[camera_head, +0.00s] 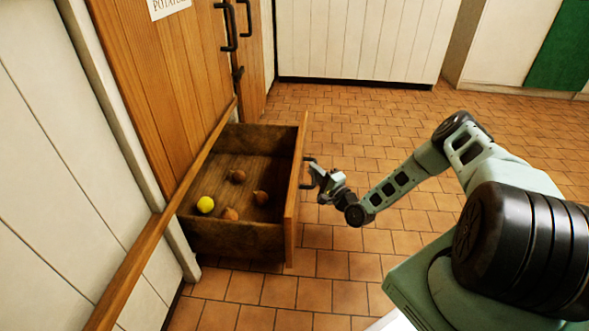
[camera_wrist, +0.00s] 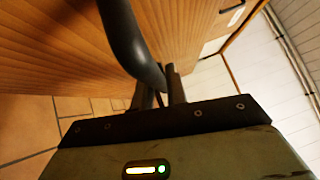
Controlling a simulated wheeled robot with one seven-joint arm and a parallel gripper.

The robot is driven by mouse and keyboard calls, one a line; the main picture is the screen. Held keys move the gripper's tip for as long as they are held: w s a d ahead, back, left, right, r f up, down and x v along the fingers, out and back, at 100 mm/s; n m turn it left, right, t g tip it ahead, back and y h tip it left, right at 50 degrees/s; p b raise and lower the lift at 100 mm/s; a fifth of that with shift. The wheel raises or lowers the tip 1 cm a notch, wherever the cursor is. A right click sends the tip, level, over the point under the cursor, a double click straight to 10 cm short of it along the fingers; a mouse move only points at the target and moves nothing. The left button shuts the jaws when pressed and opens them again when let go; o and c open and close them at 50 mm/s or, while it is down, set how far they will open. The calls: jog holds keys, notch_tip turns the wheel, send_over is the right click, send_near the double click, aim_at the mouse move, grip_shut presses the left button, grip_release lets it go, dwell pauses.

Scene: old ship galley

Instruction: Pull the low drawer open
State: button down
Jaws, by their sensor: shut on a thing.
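The low wooden drawer (camera_head: 235,240) stands well pulled out from the cabinet in the head view, its inside showing. Its front panel (camera_head: 297,190) faces right and carries a dark bar handle (camera_head: 308,159). My gripper (camera_head: 315,178) is at that handle, shut on it. In the wrist view the black curved handle (camera_wrist: 130,45) runs between my gripper's fingers (camera_wrist: 162,88), with the wooden drawer front (camera_wrist: 50,45) behind it. The fingertips are partly hidden by the handle.
A wooden rail (camera_head: 135,270) runs along the left wall. The tiled floor (camera_head: 360,120) is clear behind and right of the drawer.

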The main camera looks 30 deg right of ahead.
jog(key=shift+s+d, duration=0.65)
jog(key=shift+d, duration=0.2)
jog(key=shift+s+d, duration=0.65)
jog(key=shift+d, duration=0.15)
jog(key=c, duration=1.4)
grip_release()
jog(key=s+d+f+p, duration=0.1)
jog(key=s+p, duration=0.2)
jog(key=s, duration=0.5)
jog(key=s+d+f+p, duration=0.1)
jog(key=s+p, duration=0.2)
jog(key=s, duration=0.6)
jog(key=shift+d+f, duration=0.25)
jog(key=shift+d, duration=0.05)
